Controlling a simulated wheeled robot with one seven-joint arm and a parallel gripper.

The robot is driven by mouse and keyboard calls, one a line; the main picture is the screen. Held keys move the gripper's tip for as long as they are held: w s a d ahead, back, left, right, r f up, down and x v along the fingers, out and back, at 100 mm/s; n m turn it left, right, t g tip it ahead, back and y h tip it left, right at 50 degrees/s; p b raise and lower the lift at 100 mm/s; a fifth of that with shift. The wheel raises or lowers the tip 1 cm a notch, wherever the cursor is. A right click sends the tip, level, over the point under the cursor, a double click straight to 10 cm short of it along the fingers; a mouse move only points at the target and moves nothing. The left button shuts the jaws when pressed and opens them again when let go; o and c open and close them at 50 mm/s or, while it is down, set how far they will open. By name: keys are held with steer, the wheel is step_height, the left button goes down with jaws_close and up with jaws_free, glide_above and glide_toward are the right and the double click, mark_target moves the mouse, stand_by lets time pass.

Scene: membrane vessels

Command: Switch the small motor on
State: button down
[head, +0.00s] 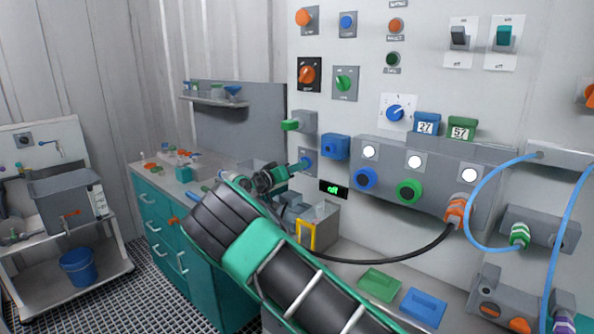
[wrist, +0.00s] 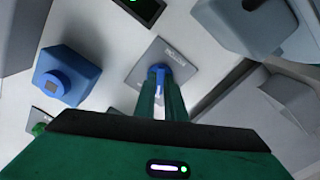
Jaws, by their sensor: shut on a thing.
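A small blue rotary knob (wrist: 161,68) sits on a grey square plate (wrist: 143,70) on the white wall panel; the plate's lettering is upside down and hard to read in the wrist view. My gripper (wrist: 161,84) has its two green fingers shut on this knob, one on each side. In the head view my gripper (head: 297,169) reaches the plate (head: 308,155), and the fingers partly hide the knob. A small black display (head: 333,189) right below the plate shows green text that looks like "off". A grey machine with a yellow frame (head: 306,235) stands below; I cannot tell if it is the motor.
A blue block (head: 335,146) and a grey block with a green knob (head: 303,122) are close to my gripper. A grey unit with coloured ports (head: 388,184) and a black cable (head: 400,258) lie right. A teal cabinet (head: 165,230) stands left.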

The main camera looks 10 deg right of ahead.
steer(key=shift+a+m, duration=0.1)
steer(key=shift+m, duration=0.2)
steer(key=m, duration=1.1)
steer(key=shift+w+a, duration=0.1)
steer(key=shift+w, duration=0.05)
steer(key=shift+m, duration=0.3)
stand_by(0.3)
steer(key=c, duration=1.8)
jaws_free()
steer(key=shift+f, duration=0.1)
